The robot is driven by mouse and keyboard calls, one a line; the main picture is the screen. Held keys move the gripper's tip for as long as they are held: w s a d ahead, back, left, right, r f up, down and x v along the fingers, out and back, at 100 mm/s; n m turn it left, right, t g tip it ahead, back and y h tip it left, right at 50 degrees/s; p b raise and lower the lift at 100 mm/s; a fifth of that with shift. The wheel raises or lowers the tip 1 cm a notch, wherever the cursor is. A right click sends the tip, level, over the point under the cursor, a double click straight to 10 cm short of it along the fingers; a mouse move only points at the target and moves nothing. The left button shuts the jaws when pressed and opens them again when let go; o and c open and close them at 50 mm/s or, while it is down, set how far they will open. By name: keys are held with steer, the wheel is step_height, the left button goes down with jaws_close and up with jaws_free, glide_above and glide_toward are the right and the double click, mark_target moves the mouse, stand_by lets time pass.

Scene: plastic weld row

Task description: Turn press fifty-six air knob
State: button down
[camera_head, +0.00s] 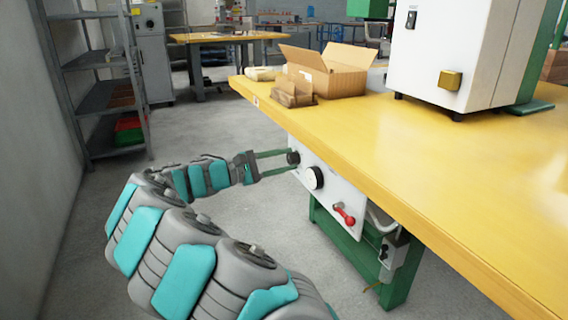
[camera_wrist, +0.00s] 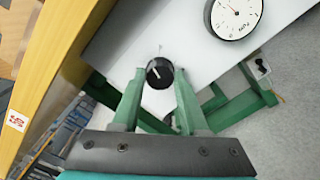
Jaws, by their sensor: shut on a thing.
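The black air knob (camera_wrist: 160,72) sits on a white panel (camera_wrist: 130,35) under the front edge of the yellow table. A white line marks the knob's face. The label 56 (camera_wrist: 16,121) is on the table edge in the wrist view. My gripper (camera_wrist: 158,84) has its two green fingers on either side of the knob and is shut on it. In the head view my gripper (camera_head: 289,160) reaches the knob (camera_head: 293,157) from the left, and the fingertips partly merge with it. A round gauge (camera_head: 314,178) is beside the knob; it also shows in the wrist view (camera_wrist: 233,16).
A red-handled lever (camera_head: 344,215) is on the same panel, right of the gauge. The yellow tabletop (camera_head: 420,150) overhangs above the panel. Open cardboard boxes (camera_head: 335,75) and a white machine (camera_head: 452,55) stand on it. A grey shelf (camera_head: 98,85) is at left; floor between is clear.

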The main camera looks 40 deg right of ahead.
stand_by(0.4)
steer(key=shift+c, duration=2.2)
jaws_free()
steer(key=v, duration=0.7)
steer(key=shift+w+a+p, duration=0.15)
steer(key=shift+a+p, duration=0.25)
steer(key=shift+p, duration=0.05)
